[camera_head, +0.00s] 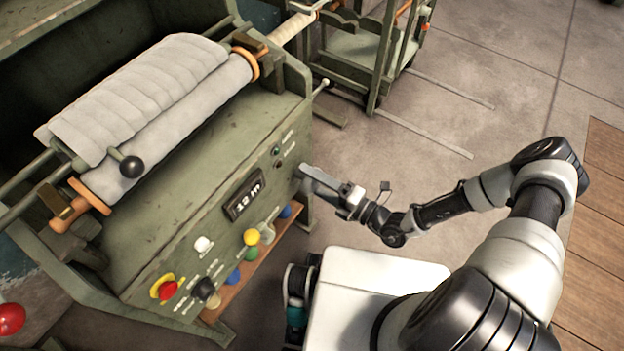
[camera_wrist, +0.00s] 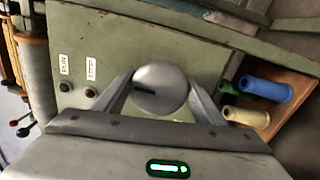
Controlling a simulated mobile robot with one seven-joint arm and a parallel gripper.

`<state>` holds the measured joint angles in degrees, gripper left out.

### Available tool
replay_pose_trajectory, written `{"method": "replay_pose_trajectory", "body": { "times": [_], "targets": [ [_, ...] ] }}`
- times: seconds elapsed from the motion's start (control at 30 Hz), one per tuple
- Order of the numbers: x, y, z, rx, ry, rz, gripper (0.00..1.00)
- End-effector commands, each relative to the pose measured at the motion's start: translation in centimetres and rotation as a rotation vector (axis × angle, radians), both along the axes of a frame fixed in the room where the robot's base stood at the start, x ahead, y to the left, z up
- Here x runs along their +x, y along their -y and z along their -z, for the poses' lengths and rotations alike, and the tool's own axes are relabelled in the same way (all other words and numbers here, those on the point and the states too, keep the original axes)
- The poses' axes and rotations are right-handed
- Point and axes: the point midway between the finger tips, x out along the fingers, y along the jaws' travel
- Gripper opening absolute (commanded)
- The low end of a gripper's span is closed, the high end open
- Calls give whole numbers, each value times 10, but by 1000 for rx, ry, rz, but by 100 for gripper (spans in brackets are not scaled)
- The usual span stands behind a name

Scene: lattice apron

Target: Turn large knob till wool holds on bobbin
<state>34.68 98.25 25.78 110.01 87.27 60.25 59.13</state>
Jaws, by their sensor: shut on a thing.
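The large knob (camera_wrist: 160,88) is a round grey metal disc with a dark slot mark, on the green front panel. In the wrist view my gripper (camera_wrist: 163,92) has one finger on each side of it and is shut on it. In the head view my gripper (camera_head: 312,178) reaches the panel's right end and hides the knob. Thick pale grey wool (camera_head: 140,95) lies in a ribbed layer over the roller on top of the machine. The bobbin (camera_head: 170,130) appears to be the wool-covered roller between orange end flanges. I cannot tell whether the wool holds on it.
A display (camera_head: 244,199) on the panel seems to read 12. A red button (camera_head: 167,290) and a black selector (camera_head: 205,290) sit lower left. Several coloured spools (camera_wrist: 265,88) lie on a wooden shelf below. A green cart (camera_head: 365,50) stands behind; the floor right of it is clear.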

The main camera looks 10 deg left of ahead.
Motion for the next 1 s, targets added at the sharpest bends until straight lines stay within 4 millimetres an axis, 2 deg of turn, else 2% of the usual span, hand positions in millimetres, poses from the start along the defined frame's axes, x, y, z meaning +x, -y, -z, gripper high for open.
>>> {"method": "replay_pose_trajectory", "body": {
  "times": [0.4, 1.0],
  "targets": [
    [0, 1, 2, 77, -190, 0, 41],
    [0, 1, 2, 89, -221, 0, 41]
  ]
}}
